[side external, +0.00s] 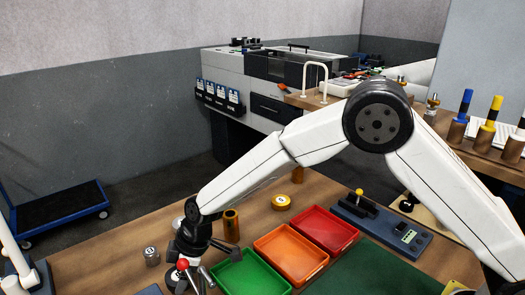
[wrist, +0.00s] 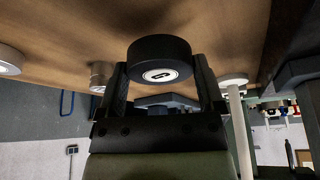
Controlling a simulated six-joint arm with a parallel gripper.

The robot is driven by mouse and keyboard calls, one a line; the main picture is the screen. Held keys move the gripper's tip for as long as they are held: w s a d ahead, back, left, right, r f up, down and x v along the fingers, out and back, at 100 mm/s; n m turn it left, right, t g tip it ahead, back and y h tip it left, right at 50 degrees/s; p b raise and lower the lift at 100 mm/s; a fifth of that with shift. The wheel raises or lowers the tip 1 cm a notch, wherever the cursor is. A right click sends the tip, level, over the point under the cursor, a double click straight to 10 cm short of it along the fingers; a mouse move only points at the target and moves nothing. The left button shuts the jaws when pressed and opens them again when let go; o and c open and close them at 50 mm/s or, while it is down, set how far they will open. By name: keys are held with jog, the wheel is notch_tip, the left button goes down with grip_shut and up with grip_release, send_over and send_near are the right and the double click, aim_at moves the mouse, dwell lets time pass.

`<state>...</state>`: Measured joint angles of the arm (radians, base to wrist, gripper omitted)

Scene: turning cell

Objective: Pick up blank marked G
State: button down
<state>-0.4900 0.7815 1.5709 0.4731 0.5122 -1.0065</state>
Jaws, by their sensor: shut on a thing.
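Blank marked G (wrist: 160,60) is a short dark cylinder with a pale round label on its end face, seen in the wrist view. My gripper (wrist: 161,82) is shut on it, with one finger on each side. In the side view my gripper (side external: 190,250) is low over the front left of the wooden bench, left of the green tray (side external: 250,275). I cannot make out the blank there, and I cannot tell whether it touches the bench.
A red-knobbed lever (side external: 183,264) stands right by my gripper. A grey blank (side external: 151,256) is to its left, a brass cylinder (side external: 232,225) to its right. Orange (side external: 290,284) and red (side external: 331,256) trays adjoin the green one. A yellow blank (side external: 281,202) lies behind them.

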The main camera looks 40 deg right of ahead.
jog(key=s+d+r, duration=0.6)
jog(key=s+r, duration=0.4)
jog(key=s, duration=0.2)
jog(key=shift+s+d, duration=0.2)
dwell(0.8)
